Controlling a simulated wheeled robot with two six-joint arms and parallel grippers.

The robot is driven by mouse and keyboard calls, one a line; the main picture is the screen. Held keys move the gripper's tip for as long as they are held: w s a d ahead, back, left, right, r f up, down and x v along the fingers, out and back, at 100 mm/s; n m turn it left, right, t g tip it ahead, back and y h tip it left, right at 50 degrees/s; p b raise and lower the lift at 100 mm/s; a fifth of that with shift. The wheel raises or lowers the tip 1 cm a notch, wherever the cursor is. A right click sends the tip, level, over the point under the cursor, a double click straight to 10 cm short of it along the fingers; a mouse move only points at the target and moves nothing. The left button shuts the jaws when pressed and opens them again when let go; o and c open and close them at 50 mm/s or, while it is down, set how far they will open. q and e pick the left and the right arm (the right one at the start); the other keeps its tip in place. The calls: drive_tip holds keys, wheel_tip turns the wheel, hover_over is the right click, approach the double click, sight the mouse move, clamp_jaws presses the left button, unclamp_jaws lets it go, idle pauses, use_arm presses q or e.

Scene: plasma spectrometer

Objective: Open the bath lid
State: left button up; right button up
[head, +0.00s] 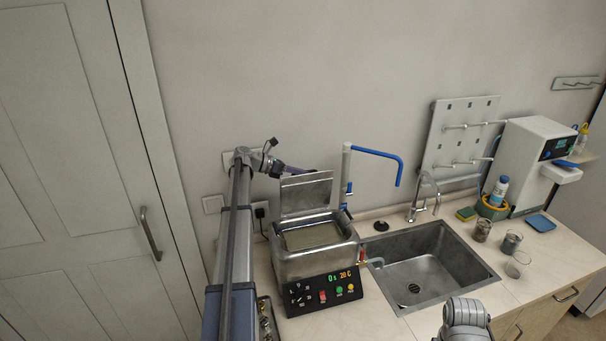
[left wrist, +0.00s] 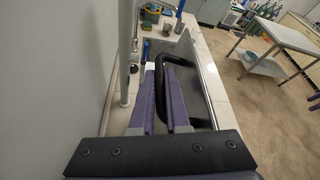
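The bath (head: 290,265) is a steel box on the counter with a black control panel in front. Its lid (head: 306,194) stands raised, nearly upright, at the back edge, and the basin (head: 312,236) shows open. My left arm reaches over from the left, and my left gripper (head: 296,170) is at the lid's top edge, partly hidden. In the left wrist view, its purple fingers (left wrist: 162,110) are close together on either side of one leg of the black lid handle (left wrist: 202,84). My right gripper is out of view; only part of my right arm shows at the bottom.
A sink (head: 430,265) with a faucet (head: 420,195) is right of the bath. A stand with a blue arm (head: 375,153) is close behind the bath. Beakers (head: 512,242) and a white instrument (head: 530,160) stand farther right. The wall is close behind the lid.

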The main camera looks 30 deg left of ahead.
use_arm(q)
drive_tip(key=shift+o, duration=0.9)
